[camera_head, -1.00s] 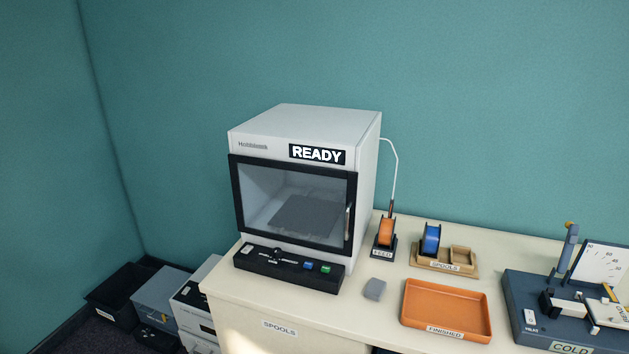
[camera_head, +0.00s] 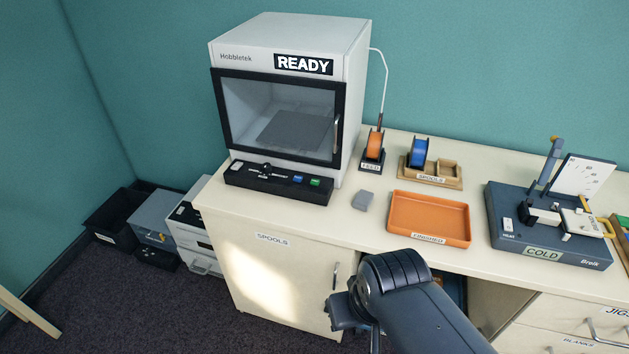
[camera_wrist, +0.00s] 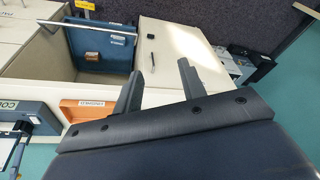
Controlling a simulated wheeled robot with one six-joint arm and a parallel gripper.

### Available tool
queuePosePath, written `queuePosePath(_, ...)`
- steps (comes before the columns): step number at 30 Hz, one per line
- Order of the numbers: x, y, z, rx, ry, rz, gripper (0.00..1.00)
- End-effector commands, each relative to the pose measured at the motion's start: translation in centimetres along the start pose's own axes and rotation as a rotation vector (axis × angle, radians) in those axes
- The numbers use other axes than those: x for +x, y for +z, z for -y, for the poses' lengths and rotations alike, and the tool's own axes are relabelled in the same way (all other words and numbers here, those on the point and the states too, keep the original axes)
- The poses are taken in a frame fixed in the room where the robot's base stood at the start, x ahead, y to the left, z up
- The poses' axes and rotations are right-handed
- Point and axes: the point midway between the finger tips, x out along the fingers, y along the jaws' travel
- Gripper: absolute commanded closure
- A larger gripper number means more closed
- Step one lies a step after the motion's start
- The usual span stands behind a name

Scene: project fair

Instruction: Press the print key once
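The white printer (camera_head: 290,38) stands on the bench with its door shut and a READY sign (camera_head: 303,65) lit. A black control strip (camera_head: 250,178) runs along its front foot. On the strip are a dark round knob, a blue key (camera_head: 298,179) and a green key (camera_head: 315,183). The key labels are too small to read. My gripper (camera_wrist: 160,70) is open and empty, its two dark fingers well apart in the wrist view. In the head view it hangs before the bench front, below and right of the keys, touching nothing.
A grey block (camera_head: 363,201) lies just right of the strip. Beyond it are an orange tray (camera_head: 440,199), an orange spool (camera_head: 374,146), a spool holder (camera_head: 431,183) and a blue-grey COLD device (camera_head: 515,246).

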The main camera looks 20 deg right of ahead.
Motion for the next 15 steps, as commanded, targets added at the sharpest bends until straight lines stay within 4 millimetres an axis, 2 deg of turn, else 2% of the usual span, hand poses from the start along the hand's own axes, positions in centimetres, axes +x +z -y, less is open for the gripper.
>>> queuePosePath(2, 0.0, 0.0, 0.0, 0.0, 0.0, 0.0, 0.66)
queuePosePath(15, 0.0, 0.0, 0.0, 0.0, 0.0, 0.0, 1.0)
